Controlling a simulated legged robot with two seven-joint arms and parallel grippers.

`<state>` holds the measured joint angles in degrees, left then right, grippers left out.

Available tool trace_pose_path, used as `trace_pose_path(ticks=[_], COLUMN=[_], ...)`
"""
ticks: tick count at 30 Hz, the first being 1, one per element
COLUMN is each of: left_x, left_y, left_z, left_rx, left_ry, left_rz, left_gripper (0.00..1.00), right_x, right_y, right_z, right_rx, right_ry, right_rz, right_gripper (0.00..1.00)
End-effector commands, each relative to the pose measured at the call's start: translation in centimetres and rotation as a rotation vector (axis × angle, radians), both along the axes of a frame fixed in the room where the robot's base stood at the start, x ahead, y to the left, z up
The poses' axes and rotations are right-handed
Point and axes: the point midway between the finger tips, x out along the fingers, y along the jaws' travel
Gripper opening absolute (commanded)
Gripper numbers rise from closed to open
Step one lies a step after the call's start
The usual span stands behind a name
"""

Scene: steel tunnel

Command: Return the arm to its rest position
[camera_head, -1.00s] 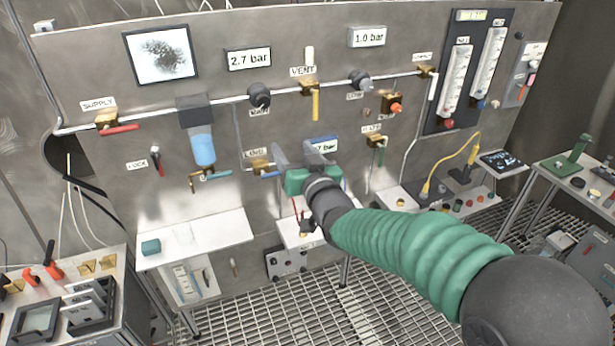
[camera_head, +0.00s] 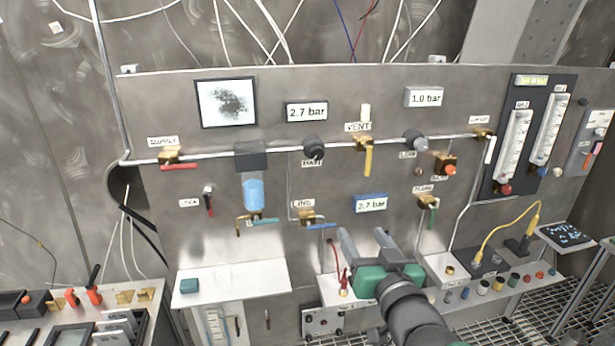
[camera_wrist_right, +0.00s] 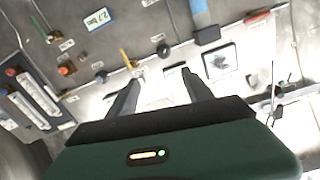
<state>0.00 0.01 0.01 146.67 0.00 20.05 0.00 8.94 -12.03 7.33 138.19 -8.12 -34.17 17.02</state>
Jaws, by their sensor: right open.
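My right gripper (camera_head: 365,244) is green with two grey fingers. In the head view it stands in front of the lower middle of the steel panel (camera_head: 270,120), below the lower 2.7 bar display (camera_head: 370,203). Its fingers are spread with nothing between them. In the right wrist view the two dark fingers (camera_wrist_right: 157,90) are apart and empty, with the panel beyond them. My green and dark arm comes in from the bottom of the head view. My left gripper is out of view.
The panel carries a pipe with several valves, a blue filter (camera_head: 253,193) and flow meters (camera_head: 514,145). A white shelf (camera_head: 240,283) with a small teal block (camera_head: 189,285) stands at the left. A shelf with coloured caps (camera_head: 483,287) is at the right. Grating lies below.

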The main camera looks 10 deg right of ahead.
Motion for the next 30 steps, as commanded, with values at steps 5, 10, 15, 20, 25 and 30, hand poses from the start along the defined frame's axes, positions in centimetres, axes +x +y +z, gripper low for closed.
trace_pose_path(ticks=[5, 10, 15, 20, 25, 30], left_x=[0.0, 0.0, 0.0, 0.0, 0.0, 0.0], left_y=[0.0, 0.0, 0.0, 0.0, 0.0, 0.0], left_z=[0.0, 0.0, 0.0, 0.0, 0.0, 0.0], left_rx=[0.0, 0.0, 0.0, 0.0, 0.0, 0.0], left_ry=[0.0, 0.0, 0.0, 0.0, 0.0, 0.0], left_rz=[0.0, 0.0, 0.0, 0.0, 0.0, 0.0], left_gripper=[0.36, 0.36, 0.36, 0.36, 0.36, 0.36], right_x=[-1.6, -9.0, -17.0, -19.5, -19.4, -19.3], right_y=[-0.8, -1.2, -0.9, -0.8, -0.8, -0.8], right_z=[-10.6, -23.7, -30.0, -31.2, -31.2, -31.1], right_rx=[-0.043, -0.113, -0.152, -0.161, -0.161, -0.161], right_ry=[0.34, 0.844, 1.197, 1.295, 1.294, 1.292], right_rz=[-0.027, -0.007, 0.048, 0.069, 0.068, 0.067], right_gripper=[0.59, 0.59, 0.59, 0.59, 0.59, 0.59])
